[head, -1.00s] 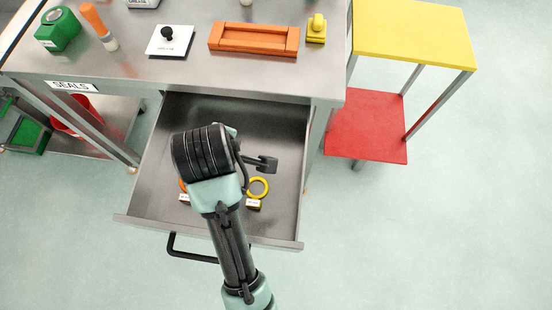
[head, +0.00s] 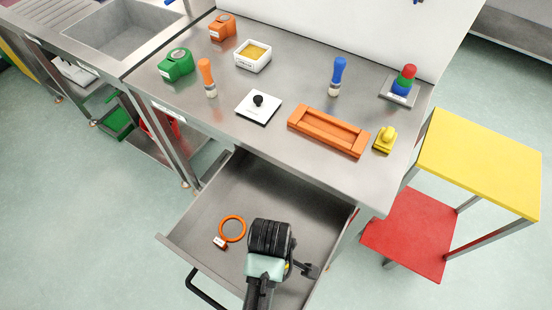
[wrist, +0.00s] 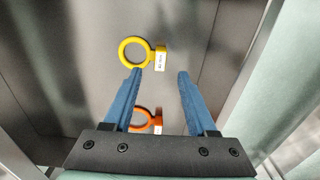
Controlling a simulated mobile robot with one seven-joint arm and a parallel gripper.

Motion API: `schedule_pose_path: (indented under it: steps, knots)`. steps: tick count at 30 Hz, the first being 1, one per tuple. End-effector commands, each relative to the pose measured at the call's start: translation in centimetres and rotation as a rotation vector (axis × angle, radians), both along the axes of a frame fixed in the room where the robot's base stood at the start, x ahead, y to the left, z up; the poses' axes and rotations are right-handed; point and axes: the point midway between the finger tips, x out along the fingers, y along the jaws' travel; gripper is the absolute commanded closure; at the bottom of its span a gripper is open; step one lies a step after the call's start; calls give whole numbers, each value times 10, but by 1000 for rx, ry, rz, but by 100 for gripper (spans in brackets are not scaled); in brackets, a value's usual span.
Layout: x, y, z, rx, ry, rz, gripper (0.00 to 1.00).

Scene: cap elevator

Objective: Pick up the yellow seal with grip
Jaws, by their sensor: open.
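The yellow seal (wrist: 161,52), a ring with a small labelled grip block, lies flat on the drawer floor. In the wrist view it sits just beyond my fingertips, with the ring ahead of the left finger and the grip block between the two finger lines. In the head view my arm hides nearly all of it. My gripper (wrist: 160,72) is open and empty above the drawer; its fingers appear apart from the seal. In the head view my gripper (head: 309,270) is at the drawer's right side.
An orange ring seal (head: 243,232) lies left of my gripper in the open drawer (head: 190,222); it also shows in the wrist view (wrist: 155,122), partly behind the gripper. Drawer walls surround the seals. The metal table (head: 225,115) overhangs the drawer's back.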

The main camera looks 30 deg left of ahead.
Motion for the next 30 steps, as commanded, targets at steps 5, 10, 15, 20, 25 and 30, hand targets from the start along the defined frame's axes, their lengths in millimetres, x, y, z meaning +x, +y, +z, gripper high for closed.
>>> schedule_pose_path:
  steps: [5, 10, 15, 20, 25, 30]
  knots:
    - [-1, -2, -16, -1, 4, -1, 43]
    - [-1, -3, -42, 0, 2, -1, 43]
    - [-1, -3, -53, 1, 0, -1, 43]
    - [-1, -2, -53, 1, -1, -1, 43]
    - [-1, -2, -53, 1, -1, -1, 66]
    - [-1, -2, -53, 1, -1, -1, 96]
